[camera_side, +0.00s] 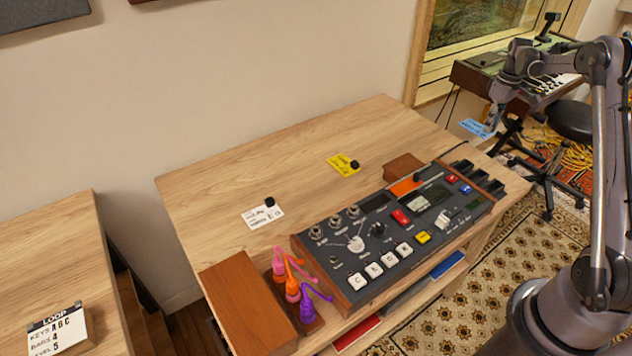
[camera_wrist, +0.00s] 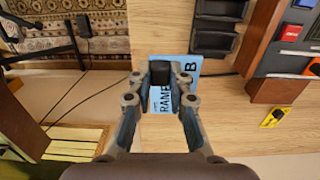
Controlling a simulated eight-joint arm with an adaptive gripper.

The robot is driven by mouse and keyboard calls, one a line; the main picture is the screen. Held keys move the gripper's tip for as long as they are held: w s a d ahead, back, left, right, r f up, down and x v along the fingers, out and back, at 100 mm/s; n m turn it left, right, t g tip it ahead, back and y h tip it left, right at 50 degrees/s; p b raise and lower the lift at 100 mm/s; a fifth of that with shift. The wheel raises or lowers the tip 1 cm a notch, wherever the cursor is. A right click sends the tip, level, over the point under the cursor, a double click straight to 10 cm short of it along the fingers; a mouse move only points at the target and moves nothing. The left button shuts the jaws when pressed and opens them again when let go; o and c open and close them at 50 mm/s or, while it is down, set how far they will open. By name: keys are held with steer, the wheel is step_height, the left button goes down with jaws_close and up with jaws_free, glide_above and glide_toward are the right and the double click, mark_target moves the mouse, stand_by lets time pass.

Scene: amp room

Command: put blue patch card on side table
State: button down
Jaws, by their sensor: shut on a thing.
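The blue patch card (camera_side: 474,129) is at the far right corner of the main table, held by its black knob. My gripper (camera_side: 490,118) is shut on it; from the side I cannot tell its exact height. In the wrist view the card (camera_wrist: 188,72) shows its lettering between and beyond my fingers (camera_wrist: 161,78), with wooden tabletop around it. A separate wooden table (camera_side: 45,232), which looks like the side table, stands at the left edge of the side view, across a gap from the main table.
The main table (camera_side: 225,185) bears a control box (camera_side: 375,262), a yellow card (camera_side: 340,163), a white card (camera_side: 258,218), wooden blocks and coloured plugs (camera_side: 292,290). A LOOP sign (camera_side: 62,327) stands on the left table's front; its back is clear.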

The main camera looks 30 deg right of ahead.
steer(key=shift+d+f, duration=0.15)
steer(key=shift+d, duration=0.05)
glide_above(444, 148)
step_height(444, 148, down, 7)
steer(key=shift+r, duration=0.15)
steer(key=shift+f, duration=2.05)
steer(key=shift+f, duration=0.1)
steer(key=c, duration=1.3)
jaws_free()
steer(key=shift+o, duration=0.2)
